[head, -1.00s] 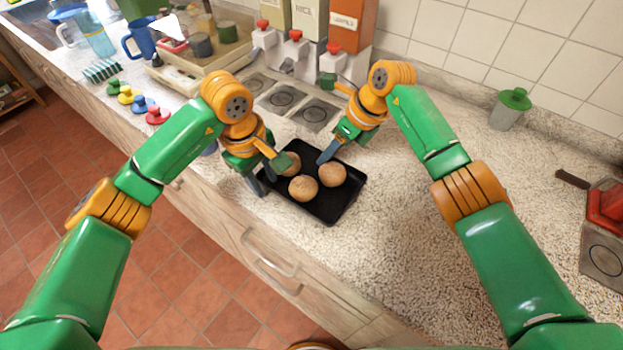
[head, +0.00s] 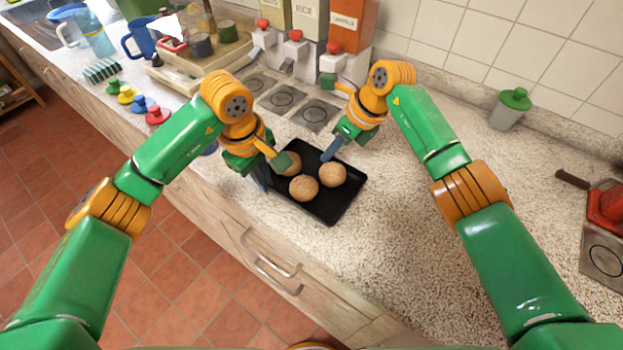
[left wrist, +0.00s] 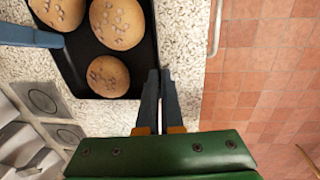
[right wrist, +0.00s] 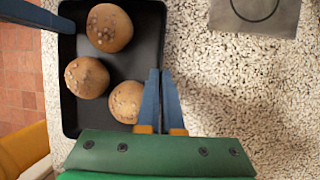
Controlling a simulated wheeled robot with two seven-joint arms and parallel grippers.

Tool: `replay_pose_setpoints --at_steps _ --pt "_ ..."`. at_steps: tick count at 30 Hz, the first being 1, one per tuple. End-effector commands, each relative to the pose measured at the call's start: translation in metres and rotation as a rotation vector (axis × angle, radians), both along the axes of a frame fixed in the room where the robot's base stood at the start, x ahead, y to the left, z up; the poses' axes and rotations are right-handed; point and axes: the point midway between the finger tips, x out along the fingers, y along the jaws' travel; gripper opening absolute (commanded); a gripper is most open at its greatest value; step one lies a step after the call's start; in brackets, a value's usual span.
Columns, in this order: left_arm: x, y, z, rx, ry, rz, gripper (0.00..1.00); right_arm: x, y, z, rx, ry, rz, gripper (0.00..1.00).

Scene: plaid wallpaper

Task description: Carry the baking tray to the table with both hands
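The black baking tray (head: 318,212) rests on the speckled counter and holds three round buns (head: 303,188). My left gripper (head: 266,186) is shut on the tray's left rim, with one finger on each side of it in the left wrist view (left wrist: 158,75). My right gripper (head: 326,157) is shut on the opposite rim, which shows between its fingers in the right wrist view (right wrist: 161,75). The fingertips partly hide the rim. I see no separate table in these views.
Dispensers (head: 295,55) stand along the wall behind metal plates (head: 283,97). Colored knobbed pieces (head: 143,104) lie at the left. A green-lidded cup (head: 510,108) and a red scale-like item (head: 606,205) are at the right. The counter right of the tray is clear. A drawer handle (head: 275,268) juts out in front.

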Motion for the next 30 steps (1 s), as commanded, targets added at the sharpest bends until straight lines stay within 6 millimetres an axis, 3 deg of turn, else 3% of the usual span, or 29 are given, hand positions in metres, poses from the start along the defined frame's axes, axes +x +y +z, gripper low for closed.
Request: replay_pose_setpoints --at_steps 25,30 --pt "0.0 0.001 0.0 0.002 0.001 0.001 0.0 0.001 -0.001 0.001 0.0 -0.002 -0.002 0.0" --pt "0.0 0.001 0.016 0.002 0.001 0.001 0.0 0.001 -0.001 0.016 -0.001 -0.002 -0.002 0.0"
